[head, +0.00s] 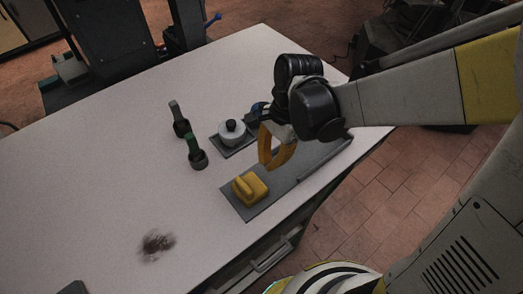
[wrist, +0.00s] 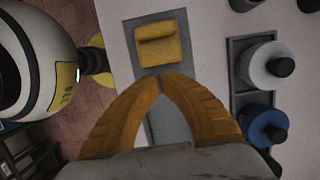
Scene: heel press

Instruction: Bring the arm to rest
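My gripper (head: 277,158) has orange fingers and hangs above the right part of the table, over a long grey tray. In the wrist view the fingertips (wrist: 161,80) meet, with nothing seen between them. A yellow block with a raised handle (head: 250,187) sits on the near left end of the grey tray (head: 238,207), just past my fingertips. It also shows in the wrist view (wrist: 159,46), apart from the fingers. My arm reaches in from the right side of the head view.
A white pot with a black knob (head: 232,132) stands on a small dark tray (head: 223,149), beside a blue one (wrist: 266,126).

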